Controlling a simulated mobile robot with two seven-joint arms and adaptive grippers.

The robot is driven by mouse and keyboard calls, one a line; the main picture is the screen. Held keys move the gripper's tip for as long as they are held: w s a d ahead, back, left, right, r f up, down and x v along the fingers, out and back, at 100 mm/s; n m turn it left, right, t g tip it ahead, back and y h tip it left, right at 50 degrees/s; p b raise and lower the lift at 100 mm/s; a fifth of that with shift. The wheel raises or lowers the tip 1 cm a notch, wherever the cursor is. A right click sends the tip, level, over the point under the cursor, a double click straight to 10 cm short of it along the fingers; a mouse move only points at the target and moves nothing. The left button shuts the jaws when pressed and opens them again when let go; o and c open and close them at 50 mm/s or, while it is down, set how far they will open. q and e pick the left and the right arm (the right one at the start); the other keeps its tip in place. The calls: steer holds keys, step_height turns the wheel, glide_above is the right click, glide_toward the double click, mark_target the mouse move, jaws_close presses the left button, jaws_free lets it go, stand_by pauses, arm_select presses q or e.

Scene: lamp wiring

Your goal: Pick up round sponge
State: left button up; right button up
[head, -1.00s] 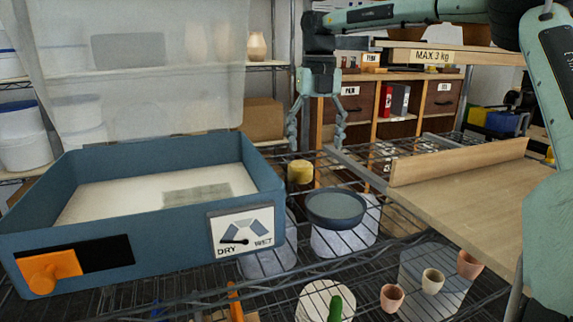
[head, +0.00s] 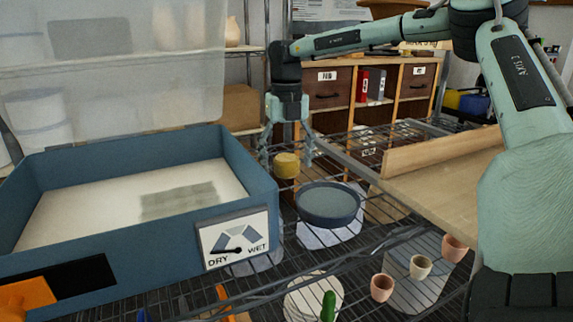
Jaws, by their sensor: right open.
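The round sponge (head: 286,166) is a small yellow cylinder on the wire rack, between the blue box and the dark round bowl. My right gripper (head: 288,158) points straight down above it. Its fingers are spread, one on each side of the sponge in the picture, and hold nothing. I cannot tell how far the fingertips are from the sponge in depth. My left gripper is not in view.
A blue box (head: 125,260) with a raised clear lid and a DRY/WET dial stands at left. A dark bowl (head: 328,204) sits right of the sponge. A wooden board (head: 440,150) is at right. Small clay pots (head: 421,267) stand lower right.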

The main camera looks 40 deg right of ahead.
mark_target(286, 157)
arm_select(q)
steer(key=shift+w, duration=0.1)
arm_select(e)
steer(key=c, duration=1.1)
steer(key=shift+r, duration=0.15)
